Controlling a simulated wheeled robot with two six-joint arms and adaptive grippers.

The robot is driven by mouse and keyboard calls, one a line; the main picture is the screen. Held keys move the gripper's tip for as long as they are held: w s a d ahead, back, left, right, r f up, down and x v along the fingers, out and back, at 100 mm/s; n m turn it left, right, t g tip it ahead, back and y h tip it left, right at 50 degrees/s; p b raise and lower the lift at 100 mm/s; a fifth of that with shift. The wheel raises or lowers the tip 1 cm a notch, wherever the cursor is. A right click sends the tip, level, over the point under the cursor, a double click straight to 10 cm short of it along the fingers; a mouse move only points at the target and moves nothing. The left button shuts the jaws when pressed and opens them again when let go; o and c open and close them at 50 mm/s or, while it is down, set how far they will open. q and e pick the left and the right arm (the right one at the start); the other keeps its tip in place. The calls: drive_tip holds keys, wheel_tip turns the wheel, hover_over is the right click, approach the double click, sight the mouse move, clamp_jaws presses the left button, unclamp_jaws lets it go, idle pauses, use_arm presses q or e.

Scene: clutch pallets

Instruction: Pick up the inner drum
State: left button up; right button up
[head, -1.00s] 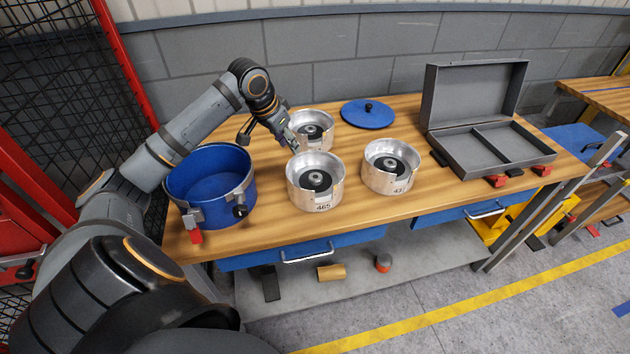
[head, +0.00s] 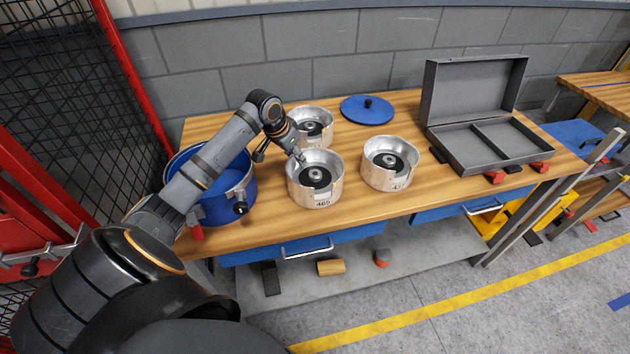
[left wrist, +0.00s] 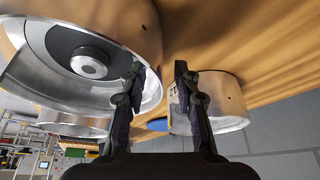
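Three silver metal drums with dark hubs stand open side up on the wooden table: the front drum marked 465 (head: 314,182), the right drum (head: 390,166) and the rear drum (head: 312,122). Nothing visible marks one as inner. My left gripper (head: 301,157) is at the rear-left rim of the front drum. In the left wrist view my left gripper (left wrist: 160,68) has its fingers apart, with the near drum's rim (left wrist: 151,92) by the left finger. Whether it touches, I cannot tell. Another drum (left wrist: 222,100) is beyond the right finger. My right gripper is not in view.
A blue pot (head: 235,203) with clamps stands at the table's left, partly behind my left arm. A blue lid (head: 366,109) lies at the back. An open grey case (head: 490,148) is at the right. Bare wood (head: 400,207) lies in front of the drums.

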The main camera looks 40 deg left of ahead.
use_arm(q)
drive_tip(key=c, duration=0.4)
clamp_jaws()
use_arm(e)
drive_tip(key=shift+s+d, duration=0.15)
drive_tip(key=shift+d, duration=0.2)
use_arm(q)
drive_tip(key=shift+w+r, duration=0.1)
drive_tip(key=shift+r, duration=0.1)
drive_tip(key=shift+w, duration=0.1)
